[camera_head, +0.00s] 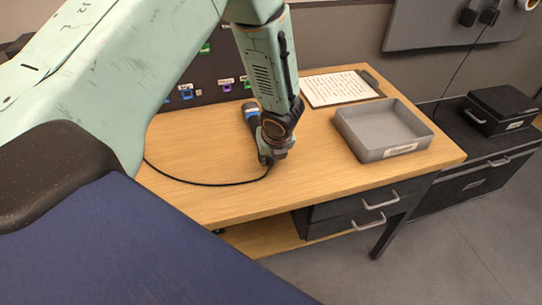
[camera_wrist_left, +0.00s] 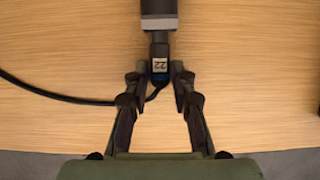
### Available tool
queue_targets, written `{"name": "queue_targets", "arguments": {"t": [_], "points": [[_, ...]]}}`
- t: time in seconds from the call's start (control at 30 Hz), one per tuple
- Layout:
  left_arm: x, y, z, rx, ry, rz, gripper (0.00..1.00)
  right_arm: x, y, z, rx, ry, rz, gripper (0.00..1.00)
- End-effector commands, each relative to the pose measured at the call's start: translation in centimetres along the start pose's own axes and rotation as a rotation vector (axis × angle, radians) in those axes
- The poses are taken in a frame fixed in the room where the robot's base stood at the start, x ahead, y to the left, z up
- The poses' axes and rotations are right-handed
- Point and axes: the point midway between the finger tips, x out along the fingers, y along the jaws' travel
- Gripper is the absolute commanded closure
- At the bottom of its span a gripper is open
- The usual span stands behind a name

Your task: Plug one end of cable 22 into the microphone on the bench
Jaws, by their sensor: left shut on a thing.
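The cable end labelled 22 (camera_wrist_left: 159,68) lies between the fingertips of my left gripper (camera_wrist_left: 160,83) in the left wrist view. My left gripper is shut on this plug, low over the bench. The plug's front meets the end of the grey microphone (camera_wrist_left: 159,24); I cannot tell how deep it sits. The microphone also shows in the head view (camera_head: 250,116), partly hidden behind my gripper (camera_head: 269,157). The black cable (camera_head: 205,183) runs from the plug leftward over the wooden bench (camera_head: 215,200). My right gripper is in neither view.
A grey tray (camera_head: 357,145) with a label stands on the bench's right side. A clipboard with paper (camera_head: 338,88) lies behind it. Drawers (camera_head: 350,205) are under the bench. A black box (camera_head: 500,108) sits on a dark cabinet at right.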

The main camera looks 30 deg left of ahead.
Motion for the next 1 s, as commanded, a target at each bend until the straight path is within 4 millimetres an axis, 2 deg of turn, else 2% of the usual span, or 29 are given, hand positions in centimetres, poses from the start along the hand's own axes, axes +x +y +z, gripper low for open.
{"name": "queue_targets", "arguments": {"t": [1.0], "points": [[0.29,-0.04,0.87,0.0,-0.001,0.0,1.0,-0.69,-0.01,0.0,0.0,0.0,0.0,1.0]]}}
